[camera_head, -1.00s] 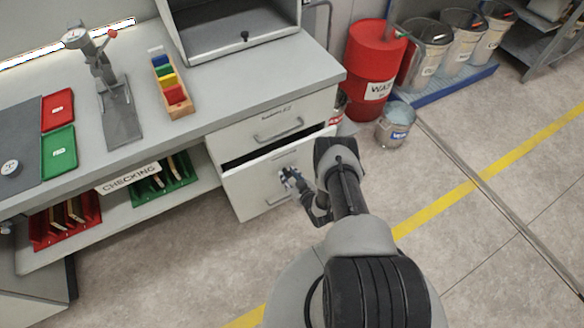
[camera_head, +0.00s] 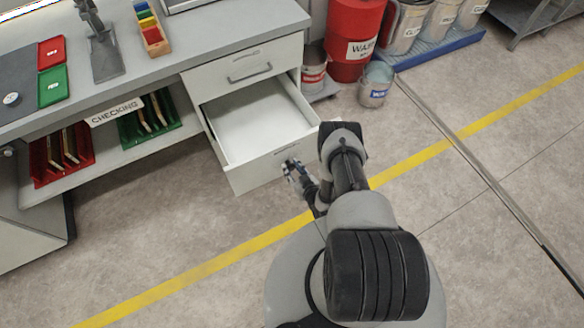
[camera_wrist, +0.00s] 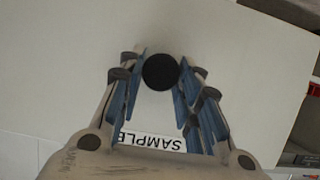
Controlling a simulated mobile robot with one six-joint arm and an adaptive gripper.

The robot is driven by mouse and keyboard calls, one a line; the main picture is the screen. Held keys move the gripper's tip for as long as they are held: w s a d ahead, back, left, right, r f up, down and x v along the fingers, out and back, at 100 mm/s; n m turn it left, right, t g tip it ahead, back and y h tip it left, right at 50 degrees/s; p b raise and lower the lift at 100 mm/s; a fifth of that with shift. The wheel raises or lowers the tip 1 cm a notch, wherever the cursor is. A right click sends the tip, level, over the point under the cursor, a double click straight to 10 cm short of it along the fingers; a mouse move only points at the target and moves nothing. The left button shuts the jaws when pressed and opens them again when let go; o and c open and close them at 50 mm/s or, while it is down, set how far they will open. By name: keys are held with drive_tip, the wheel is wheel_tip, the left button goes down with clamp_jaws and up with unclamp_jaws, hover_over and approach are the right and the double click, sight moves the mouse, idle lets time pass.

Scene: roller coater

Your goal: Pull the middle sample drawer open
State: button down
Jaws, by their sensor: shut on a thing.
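The sample drawer (camera_head: 252,127) is pulled well out of the grey bench, below a closed upper drawer. Its white inside looks empty. Its front panel (camera_head: 240,178) faces my arm. My gripper (camera_head: 290,168) is at the front panel. In the wrist view, my gripper's blue-padded fingers (camera_wrist: 160,88) are shut on a round black knob (camera_wrist: 160,71) on the pale drawer front. A label reading SAMPLE (camera_wrist: 153,141) shows partly behind the fingers.
The closed upper drawer (camera_head: 245,72) has a bar handle. A red waste drum (camera_head: 352,35) and a metal bucket (camera_head: 376,85) stand to the right. Red racks (camera_head: 62,160) and green racks (camera_head: 148,120) sit on the lower shelf. The floor around my base is clear.

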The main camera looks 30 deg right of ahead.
drive_tip(key=shift+s, duration=0.45)
drive_tip(key=c, duration=1.2)
unclamp_jaws()
drive_tip(key=shift+o, duration=0.2)
drive_tip(key=v, duration=0.7)
drive_tip(key=shift+s, duration=0.2)
drive_tip(key=shift+r, duration=0.1)
